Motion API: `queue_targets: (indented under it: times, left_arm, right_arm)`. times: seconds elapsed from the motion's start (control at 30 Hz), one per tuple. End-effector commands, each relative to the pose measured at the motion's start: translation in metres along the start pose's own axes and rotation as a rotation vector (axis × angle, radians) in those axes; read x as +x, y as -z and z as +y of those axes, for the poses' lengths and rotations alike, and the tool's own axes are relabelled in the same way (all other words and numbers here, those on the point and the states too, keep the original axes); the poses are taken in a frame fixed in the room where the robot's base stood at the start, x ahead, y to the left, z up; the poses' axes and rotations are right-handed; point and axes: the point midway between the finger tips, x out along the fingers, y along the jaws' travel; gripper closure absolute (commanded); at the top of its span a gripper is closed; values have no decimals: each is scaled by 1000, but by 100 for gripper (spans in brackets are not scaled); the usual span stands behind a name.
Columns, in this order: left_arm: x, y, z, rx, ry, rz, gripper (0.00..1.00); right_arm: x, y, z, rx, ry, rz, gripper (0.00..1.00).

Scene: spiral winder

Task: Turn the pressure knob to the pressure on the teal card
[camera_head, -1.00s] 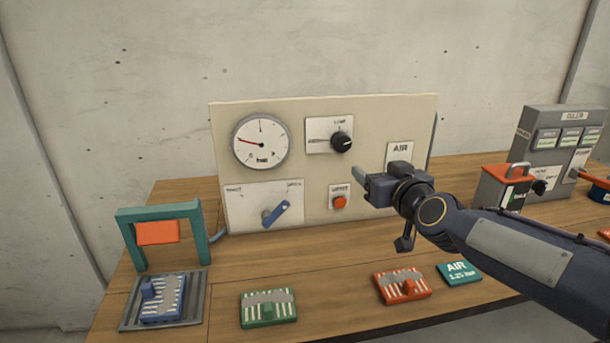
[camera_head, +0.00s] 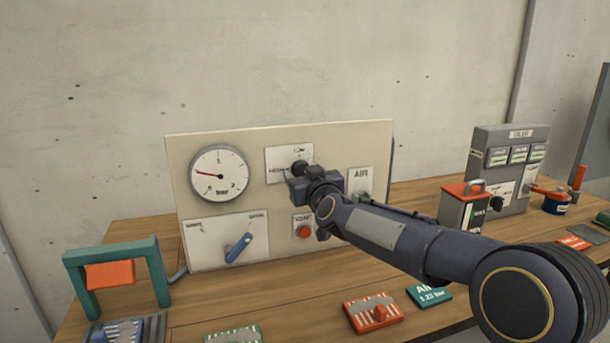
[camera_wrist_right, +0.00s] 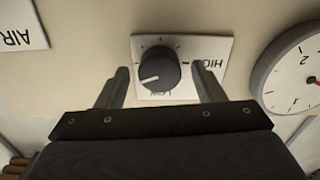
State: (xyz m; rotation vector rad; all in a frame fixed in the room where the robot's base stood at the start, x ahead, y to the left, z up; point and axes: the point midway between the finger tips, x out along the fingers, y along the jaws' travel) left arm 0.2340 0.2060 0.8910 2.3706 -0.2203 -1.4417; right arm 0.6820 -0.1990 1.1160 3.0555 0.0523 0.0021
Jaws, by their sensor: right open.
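The black pressure knob (camera_head: 299,167) sits on a white plate on the upright beige panel (camera_head: 235,140). In the right wrist view the knob (camera_wrist_right: 158,70) shows upside down, its white mark toward the lower left of the picture. My right gripper (camera_head: 300,180) is open in front of the knob, and its fingers (camera_wrist_right: 165,80) stand on either side, apart from it. The pressure gauge (camera_head: 219,174) has a red needle pointing left, at a low reading. The teal card (camera_head: 430,294) lies on the table and reads about 1.25 bar. My left gripper is out of view.
Below the gauge is a blue lever (camera_head: 239,248), and below the knob a red button (camera_head: 304,231). A teal frame (camera_head: 155,270) stands at left. A grey cooler box (camera_head: 512,150) stands at right.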

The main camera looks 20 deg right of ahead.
Motion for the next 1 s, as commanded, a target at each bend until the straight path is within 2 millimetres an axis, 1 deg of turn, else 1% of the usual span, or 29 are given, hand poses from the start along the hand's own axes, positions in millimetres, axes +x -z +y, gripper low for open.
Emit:
queue_targets:
  times: [0.1,0.13,0.47,0.77,1.0]
  left_arm:
    - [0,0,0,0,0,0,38]
    - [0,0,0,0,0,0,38]
    - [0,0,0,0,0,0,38]
    - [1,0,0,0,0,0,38]
    - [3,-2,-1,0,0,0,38]
  right_arm:
    - [0,0,0,0,0,0,38]
    - [0,0,0,0,0,0,39]
    - [0,0,0,0,0,0,82]
    - [0,0,0,34,0,0,82]
    - [0,0,1,168,-1,0,82]
